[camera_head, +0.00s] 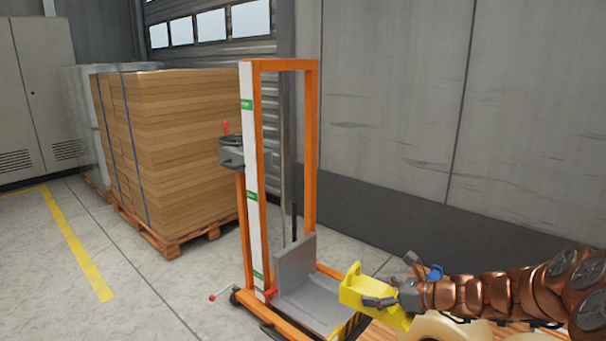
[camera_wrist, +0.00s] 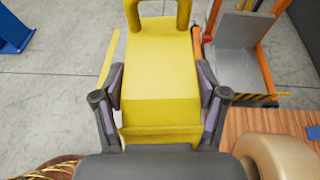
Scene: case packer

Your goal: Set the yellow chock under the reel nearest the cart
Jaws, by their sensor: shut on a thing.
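My gripper (camera_head: 388,298) is shut on the yellow chock (camera_head: 362,287), one finger on each side of it. In the wrist view the chock (camera_wrist: 161,75) fills the middle between the fingers (camera_wrist: 160,105), with its loop handle at the top edge. A cream reel (camera_head: 437,327) lies below my arm at the bottom edge of the head view, mostly cut off. It also shows at the lower right of the wrist view (camera_wrist: 283,157), apart from the chock. The orange cart (camera_head: 310,150) with a grey platform (camera_head: 318,300) stands left of the chock.
A wooden surface (camera_wrist: 260,121) lies by the reel, with a small blue piece (camera_wrist: 313,132) at its right. A blue object (camera_wrist: 12,35) stands on the floor. A pallet of cardboard (camera_head: 180,140) is behind the cart. The floor at left (camera_head: 130,270) is clear.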

